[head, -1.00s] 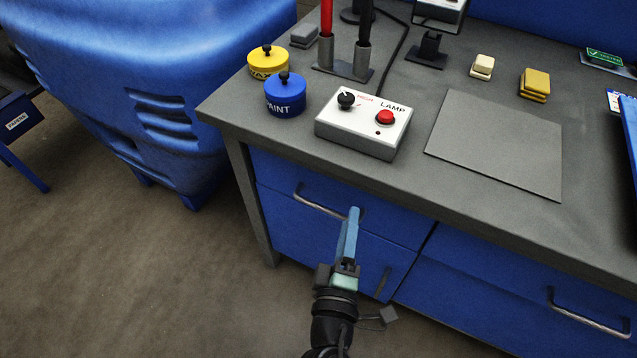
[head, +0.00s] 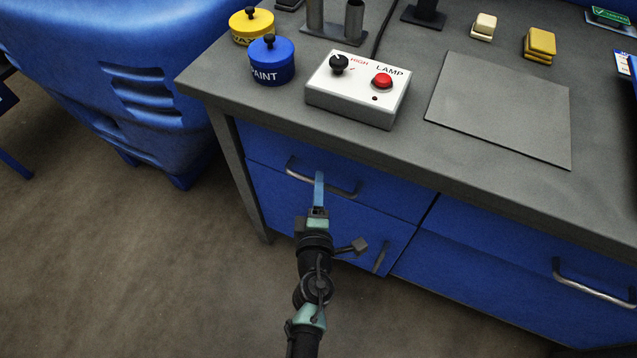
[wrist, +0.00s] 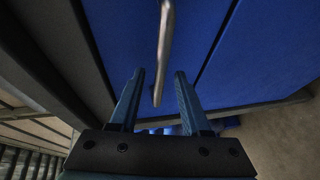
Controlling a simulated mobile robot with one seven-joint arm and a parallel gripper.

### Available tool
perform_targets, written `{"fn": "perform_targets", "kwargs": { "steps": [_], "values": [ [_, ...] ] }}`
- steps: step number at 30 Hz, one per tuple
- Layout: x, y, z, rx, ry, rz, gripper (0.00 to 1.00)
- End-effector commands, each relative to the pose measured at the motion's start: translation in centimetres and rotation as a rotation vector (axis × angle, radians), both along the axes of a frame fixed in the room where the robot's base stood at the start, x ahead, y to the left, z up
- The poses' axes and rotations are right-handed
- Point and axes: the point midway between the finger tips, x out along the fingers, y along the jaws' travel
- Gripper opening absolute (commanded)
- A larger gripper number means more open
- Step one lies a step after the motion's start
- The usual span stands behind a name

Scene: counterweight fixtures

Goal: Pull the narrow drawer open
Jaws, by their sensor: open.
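The narrow drawer (head: 391,197) is the upper blue front at the left end of the bench, and it looks flush and shut. Its grey bar handle (head: 346,193) runs across the front. My gripper (head: 319,178) is at the handle with its blue fingers open, covering part of the bar in the head view. In the wrist view, the handle (wrist: 165,40) enters from the top, and its near end lies between the two open fingertips (wrist: 159,75). The fingers look apart from the bar on both sides. The depth of the fingers around it is hard to tell.
Below is another blue front with an upright handle (head: 381,257). A wider drawer with a handle (head: 590,285) is to the right. On the worktop (head: 270,115) stand a lamp switch box (head: 350,100), a paint tin (head: 271,65) and a yellow tin (head: 251,27). A blue bin (head: 90,70) stands left.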

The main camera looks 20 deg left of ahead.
Motion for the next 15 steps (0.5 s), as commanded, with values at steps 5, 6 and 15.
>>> {"fn": "perform_targets", "kwargs": {
  "steps": [5,6,15],
  "values": [
    [1.5,0.6,-0.4,-0.002,-0.001,0.0,0.47],
    [1.7,0.7,-0.4,-0.002,-0.001,0.0,0.47],
    [1.9,0.7,-0.4,0.0,0.0,0.0,0.47]
  ]
}}
